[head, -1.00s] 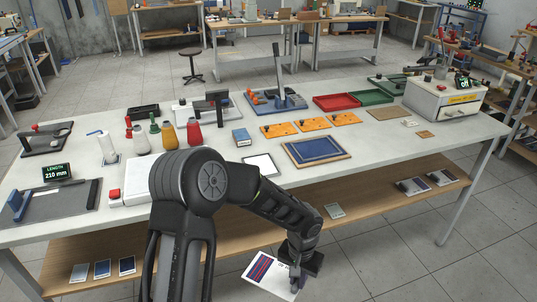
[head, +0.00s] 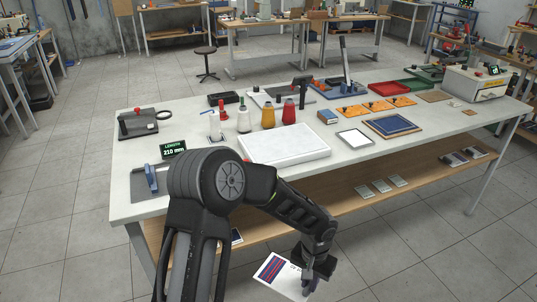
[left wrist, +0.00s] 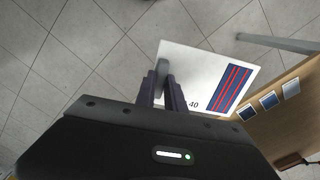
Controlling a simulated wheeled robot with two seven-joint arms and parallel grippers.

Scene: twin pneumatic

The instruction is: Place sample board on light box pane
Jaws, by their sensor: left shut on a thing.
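The sample board (head: 274,270) is a white card with a dark blue block crossed by red stripes. My left gripper (head: 309,284) is shut on its edge and holds it out in front of the table, lower than the tabletop. In the left wrist view the fingers (left wrist: 167,88) grip the board (left wrist: 205,72) near its left edge, with the striped block at the right. The light box (head: 284,143) is a flat white box on the table, its pale pane facing up with nothing on it. The board is apart from it. My right gripper is not in view.
The table (head: 130,182) holds bottles, a white framed panel (head: 355,138), a blue board (head: 393,125) and orange plates (head: 376,106) behind and right of the light box. A lower wooden shelf (head: 350,200) carries small cards. The floor in front is clear.

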